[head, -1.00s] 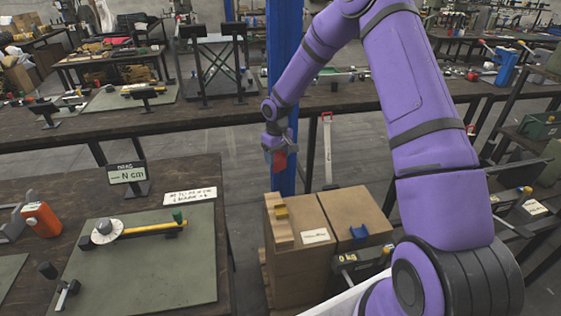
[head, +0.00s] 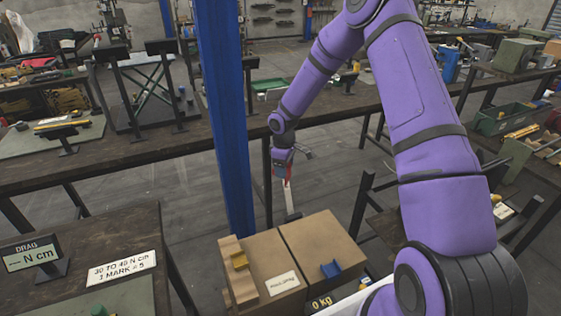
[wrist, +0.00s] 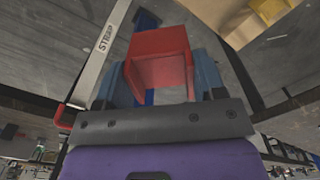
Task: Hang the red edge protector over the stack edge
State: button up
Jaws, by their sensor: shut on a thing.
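My gripper (head: 284,165) is shut on the red edge protector, a red angled piece that fills the middle of the wrist view (wrist: 160,58) between the two blue-grey fingers. In the head view only a little red of the protector (head: 287,172) shows. The stack of brown cardboard boxes (head: 262,262) stands below my gripper. The protector is held in the air, apart from the stack.
A pale strap (head: 290,197) rises behind the stack; it also shows, lettered, in the wrist view (wrist: 99,60). A blue post (head: 228,120) stands just left of my gripper. A long workbench (head: 190,142) runs behind.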

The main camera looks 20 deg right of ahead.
jog(key=d+f+n, duration=0.4)
jog(key=f+n, duration=0.5)
jog(key=n, duration=1.8)
send_over(298, 221)
notch_tip(298, 221, down, 9)
jog(key=shift+w+d+f, duration=0.1)
jog(key=shift+f, duration=2.35)
jog(key=shift+w+d+f, duration=0.1)
jog(key=shift+f, duration=2.35)
jog(key=shift+s+f, duration=0.1)
jog(key=shift+s, duration=0.05)
jog(key=o, duration=1)
notch_tip(298, 221, up, 11)
jog(key=shift+a+f, duration=0.1)
